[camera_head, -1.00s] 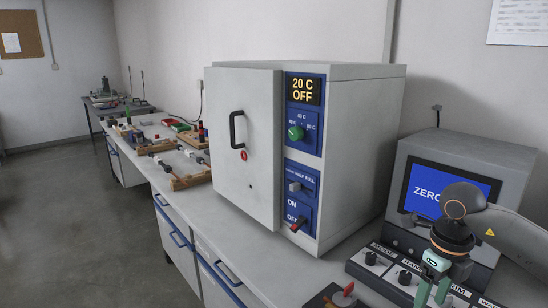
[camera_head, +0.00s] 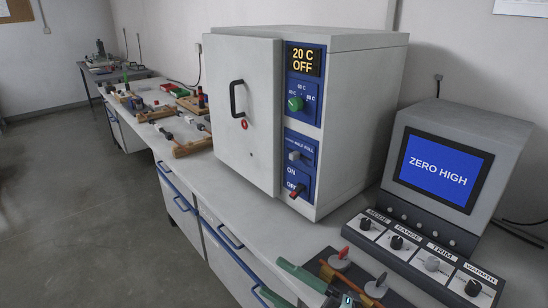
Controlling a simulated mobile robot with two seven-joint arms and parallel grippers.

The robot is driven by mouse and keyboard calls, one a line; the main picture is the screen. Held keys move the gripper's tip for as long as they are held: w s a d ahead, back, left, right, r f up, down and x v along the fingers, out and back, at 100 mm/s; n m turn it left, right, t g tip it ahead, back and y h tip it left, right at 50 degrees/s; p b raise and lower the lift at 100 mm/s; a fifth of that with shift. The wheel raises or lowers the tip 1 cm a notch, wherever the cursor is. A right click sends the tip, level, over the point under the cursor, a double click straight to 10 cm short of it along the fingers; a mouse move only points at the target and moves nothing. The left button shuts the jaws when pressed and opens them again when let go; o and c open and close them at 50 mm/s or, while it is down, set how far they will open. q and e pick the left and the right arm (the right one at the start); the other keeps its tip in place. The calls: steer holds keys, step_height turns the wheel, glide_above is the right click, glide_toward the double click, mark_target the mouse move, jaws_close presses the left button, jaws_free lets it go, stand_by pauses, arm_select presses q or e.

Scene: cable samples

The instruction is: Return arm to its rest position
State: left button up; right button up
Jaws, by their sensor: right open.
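My right gripper (camera_head: 335,297) shows only in part at the bottom edge of the head view, a teal part and dark parts with a small light. It is open and I see nothing held in it. It is low by the bench front, next to a dark board (camera_head: 322,257) with a red-topped terminal (camera_head: 341,256) and a black-topped terminal (camera_head: 377,286). An orange-brown piece (camera_head: 345,281) lies at the board; the frame edge cuts off the rest. My left gripper is not in view.
A grey oven (camera_head: 245,165) with a shut door reads 20 C OFF. A grey instrument (camera_head: 455,135) with a ZERO HIGH screen and a knob panel (camera_head: 420,255) stands at the right. Wooden fixtures (camera_head: 190,148) fill the bench beyond the oven. Bare bench top (camera_head: 240,215) lies before it.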

steer(key=s+d+f+m+t+h+p, duration=0.1)
steer(key=s+d+f+m+h, duration=0.2)
steer(key=d+f+m+h, duration=0.55)
steer(key=s+d+f+m+t+h+p, duration=0.15)
steer(key=s+d+f+m+h, duration=0.35)
steer(key=f+m, duration=0.6)
steer(key=s+d+f+m+g+h, duration=0.1)
steer(key=s+f+m+g+h, duration=0.1)
steer(key=s+f, duration=0.4)
steer(key=shift+s+d+f+m+g+h, duration=0.4)
steer(key=shift+s+m+g, duration=0.25)
steer(key=shift+s+g, duration=0.2)
